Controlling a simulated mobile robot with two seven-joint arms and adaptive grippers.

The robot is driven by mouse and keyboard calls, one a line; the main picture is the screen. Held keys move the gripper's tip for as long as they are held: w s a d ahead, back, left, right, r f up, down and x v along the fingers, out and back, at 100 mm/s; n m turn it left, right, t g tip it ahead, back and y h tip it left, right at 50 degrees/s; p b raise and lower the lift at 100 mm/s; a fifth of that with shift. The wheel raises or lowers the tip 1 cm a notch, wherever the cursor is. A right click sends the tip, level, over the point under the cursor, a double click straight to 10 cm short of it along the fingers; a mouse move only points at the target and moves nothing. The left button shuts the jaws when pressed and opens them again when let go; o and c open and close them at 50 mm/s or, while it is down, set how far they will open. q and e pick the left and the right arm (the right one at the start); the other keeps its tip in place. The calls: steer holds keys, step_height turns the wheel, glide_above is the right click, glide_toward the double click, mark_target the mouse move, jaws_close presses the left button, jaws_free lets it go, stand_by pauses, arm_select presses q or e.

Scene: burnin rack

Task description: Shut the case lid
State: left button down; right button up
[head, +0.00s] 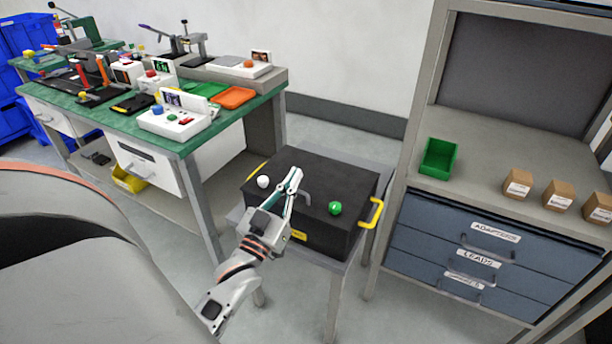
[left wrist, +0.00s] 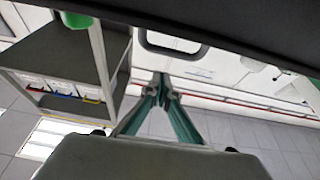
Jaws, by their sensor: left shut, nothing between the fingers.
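The black case (head: 340,180) stands on a small grey stand, and its lid looks flat and level on top. Whether the lid is fully shut is hard to tell. A white knob (head: 263,181) and a green knob (head: 335,208) are on its top, with a grey handle (head: 306,191) between them. My left gripper (head: 295,176) is shut and empty, in front of the handle in the head view; contact is unclear. In the left wrist view the fingers (left wrist: 161,76) are together below a dark handle (left wrist: 172,47) and the dark case edge (left wrist: 240,30). My right gripper is not in view.
A green-topped workbench (head: 185,146) with devices and trays stands at the left. At the right, a shelf unit has blue drawers (head: 490,255), a green bin (head: 440,157) and small cardboard boxes (head: 518,184). A yellow handle (head: 376,212) sticks out from the case's right side.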

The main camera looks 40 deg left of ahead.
arm_select(q)
steer(key=f+b, duration=0.1)
steer(key=s+f+b, duration=0.1)
steer(key=f, duration=0.1)
steer(key=shift+d+t, duration=0.1)
steer(key=shift+t, duration=0.2)
steer(key=shift+s+f, duration=0.15)
steer(key=shift+f, duration=0.7)
steer(key=shift+b, duration=0.3)
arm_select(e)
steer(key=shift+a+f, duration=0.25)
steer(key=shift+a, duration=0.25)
